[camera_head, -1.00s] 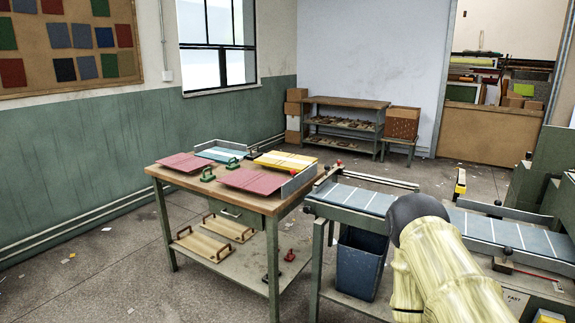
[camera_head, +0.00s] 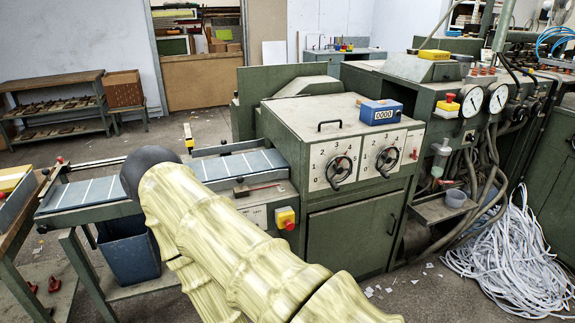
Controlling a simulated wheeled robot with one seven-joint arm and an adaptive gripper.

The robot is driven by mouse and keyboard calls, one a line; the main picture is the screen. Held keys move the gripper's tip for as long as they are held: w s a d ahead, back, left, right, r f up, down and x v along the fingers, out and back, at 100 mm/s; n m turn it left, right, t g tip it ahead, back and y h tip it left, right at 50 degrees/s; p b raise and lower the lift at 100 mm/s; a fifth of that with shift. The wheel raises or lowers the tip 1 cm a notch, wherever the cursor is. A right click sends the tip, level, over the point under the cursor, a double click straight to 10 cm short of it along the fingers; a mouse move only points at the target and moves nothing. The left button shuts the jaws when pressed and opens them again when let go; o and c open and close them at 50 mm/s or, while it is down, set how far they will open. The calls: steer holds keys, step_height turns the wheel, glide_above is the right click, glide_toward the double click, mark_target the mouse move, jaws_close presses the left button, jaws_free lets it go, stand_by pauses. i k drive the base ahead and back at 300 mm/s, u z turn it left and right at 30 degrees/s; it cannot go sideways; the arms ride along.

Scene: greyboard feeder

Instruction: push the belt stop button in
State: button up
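A red button in a yellow housing (camera_head: 286,218) is on the front of the green feeder, at the right end of the belt (camera_head: 95,192). The button face looks clear of my arm. Its label plate is too small to read with certainty. Another red-topped yellow button (camera_head: 447,103) is on the machine further right, beside the gauges. My arm, in a pale yellow sleeve with a dark rounded joint, crosses the lower middle in front of the belt. My gripper cannot be made out in this view.
The green feeder cabinet (camera_head: 352,226) has two dials and a blue counter (camera_head: 381,112). A blue bin (camera_head: 128,255) stands under the belt. White paper strips (camera_head: 510,262) heap on the floor at right. A wooden table is partly visible at far left.

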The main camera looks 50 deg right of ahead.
mark_target(290, 225)
steer(key=z, duration=0.5)
steer(key=k, duration=0.4)
steer(key=z, duration=0.95)
steer(key=i, duration=0.5)
